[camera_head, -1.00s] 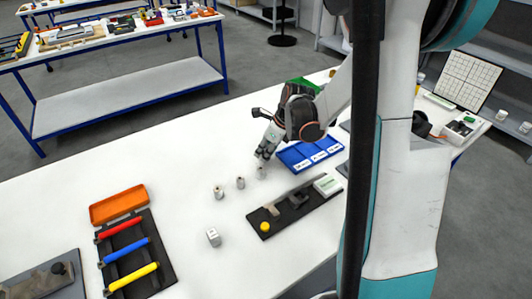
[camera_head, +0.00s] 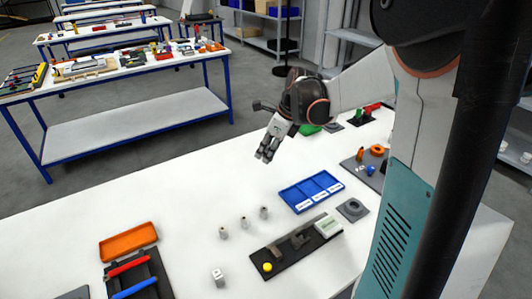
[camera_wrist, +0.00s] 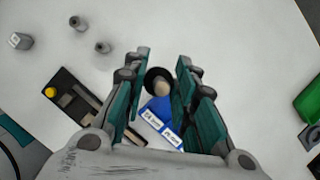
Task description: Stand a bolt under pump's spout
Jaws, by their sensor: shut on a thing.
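My gripper (camera_head: 264,156) is raised above the white table, behind the small pieces. In the wrist view its fingers (camera_wrist: 160,88) are around a pale round piece with a dark rim (camera_wrist: 162,88), which looks like a bolt. In the head view this piece is too small to make out.
A dark board (camera_head: 283,254) carries a yellow knob (camera_head: 267,267). A blue labelled tray (camera_head: 311,191) lies behind it, with a grey plate (camera_head: 352,209) to its right. A green object (camera_wrist: 309,101) is at right.

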